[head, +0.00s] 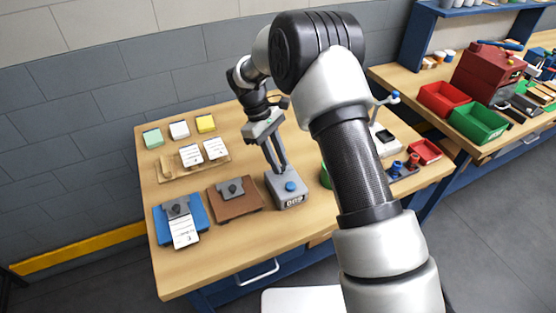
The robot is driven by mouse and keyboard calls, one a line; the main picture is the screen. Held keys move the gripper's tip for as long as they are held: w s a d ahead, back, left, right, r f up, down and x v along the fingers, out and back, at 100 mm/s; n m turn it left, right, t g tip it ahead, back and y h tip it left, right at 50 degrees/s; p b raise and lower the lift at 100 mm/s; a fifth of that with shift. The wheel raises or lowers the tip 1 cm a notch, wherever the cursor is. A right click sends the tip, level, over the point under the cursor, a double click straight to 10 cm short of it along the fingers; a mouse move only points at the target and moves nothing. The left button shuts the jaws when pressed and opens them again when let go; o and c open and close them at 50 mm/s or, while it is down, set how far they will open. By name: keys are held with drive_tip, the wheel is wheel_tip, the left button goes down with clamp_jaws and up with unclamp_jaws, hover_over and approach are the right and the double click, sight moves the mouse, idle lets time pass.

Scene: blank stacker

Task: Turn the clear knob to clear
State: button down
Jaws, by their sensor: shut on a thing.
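A small grey counter box (287,202) stands near the front middle of the wooden table in the head view. It has a round blue button (290,186) on its sloped top and a dark display on its front that seems to read zeros. My gripper (280,170) reaches down from behind, its long grey fingers close together and ending at the back of the box. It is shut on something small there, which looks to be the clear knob. The fingers hide the knob, so its turn position cannot be read.
Left of the box lie a brown clipboard (246,203) and a blue clipboard (200,226) with paper. Behind them are a wooden card tray (215,168) and several note pads. My arm covers the table's right part, where a red bin (424,151) shows.

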drive_tip(key=m, duration=0.2)
drive_tip(key=m+g+y, duration=0.1)
drive_tip(key=m, duration=0.1)
drive_tip(key=shift+w+d+m, duration=0.15)
drive_tip(key=shift+w+m, duration=0.05)
drive_tip(key=shift+m, duration=0.1)
drive_tip(key=m+y, duration=0.1)
drive_tip(key=m, duration=0.2)
drive_tip(key=shift+d+m+g+y, duration=0.2)
drive_tip(key=shift+m+g+y, duration=0.1)
drive_tip(key=shift+m+y, duration=0.1)
drive_tip(key=m+y, duration=0.1)
drive_tip(key=m, duration=0.2)
drive_tip(key=shift+d, duration=0.15)
drive_tip(key=shift+d+m+y, duration=0.1)
drive_tip(key=shift+m+y, duration=0.7)
drive_tip(key=shift+m, duration=1.2)
drive_tip(key=c, duration=1.5)
unclamp_jaws()
drive_tip(key=shift+c, duration=0.2)
drive_tip(key=shift+r, duration=0.15)
